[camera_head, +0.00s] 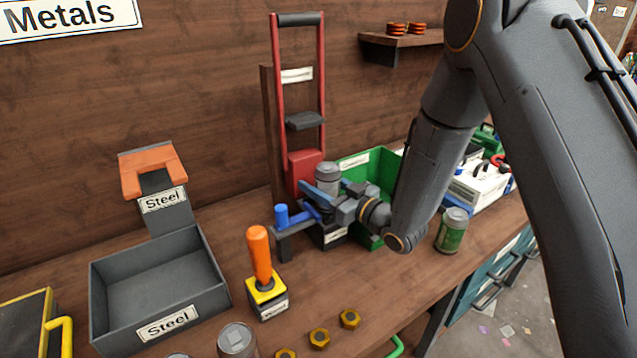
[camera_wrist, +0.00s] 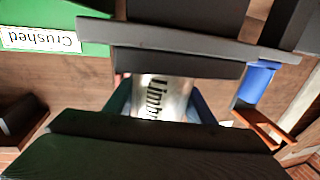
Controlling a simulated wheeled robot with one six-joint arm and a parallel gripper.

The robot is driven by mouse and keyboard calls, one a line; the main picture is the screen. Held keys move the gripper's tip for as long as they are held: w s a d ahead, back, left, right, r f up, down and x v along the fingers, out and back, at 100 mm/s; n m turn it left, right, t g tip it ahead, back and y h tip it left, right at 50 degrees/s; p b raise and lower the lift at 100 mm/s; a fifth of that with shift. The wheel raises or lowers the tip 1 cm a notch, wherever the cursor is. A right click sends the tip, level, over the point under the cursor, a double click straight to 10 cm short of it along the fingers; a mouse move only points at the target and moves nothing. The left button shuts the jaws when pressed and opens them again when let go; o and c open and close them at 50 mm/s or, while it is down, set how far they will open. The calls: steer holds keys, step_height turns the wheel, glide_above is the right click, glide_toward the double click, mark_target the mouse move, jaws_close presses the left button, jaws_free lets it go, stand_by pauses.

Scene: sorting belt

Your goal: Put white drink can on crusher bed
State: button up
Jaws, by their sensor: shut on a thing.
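The white drink can (camera_head: 327,174) is upright between the fingers of my gripper (camera_head: 328,190), its grey top showing above them. In the wrist view, the can's white side with dark lettering (camera_wrist: 160,98) sits between the blue fingers. My gripper is shut on it. The can crusher (camera_head: 322,75) has a tall red frame, a black top handle and a dark press plate (camera_head: 304,121). The can is in front of and slightly right of its red lower block (camera_head: 304,163). The crusher bed is mostly hidden behind the gripper and can, so I cannot tell whether the can touches it.
A green bin (camera_head: 368,165) is close behind and right of the gripper. A green can (camera_head: 452,231) stands right of my arm. An orange-handled lever (camera_head: 260,254), a grey Steel bin (camera_head: 215,262) and brass nuts (camera_head: 319,338) are at the front left.

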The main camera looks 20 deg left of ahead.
mark_target(337, 193)
steer(key=o, duration=1.1)
steer(key=shift+f, duration=0.1)
steer(key=shift+r, duration=0.25)
steer(key=b+v, duration=0.2)
steer(key=v, duration=1)
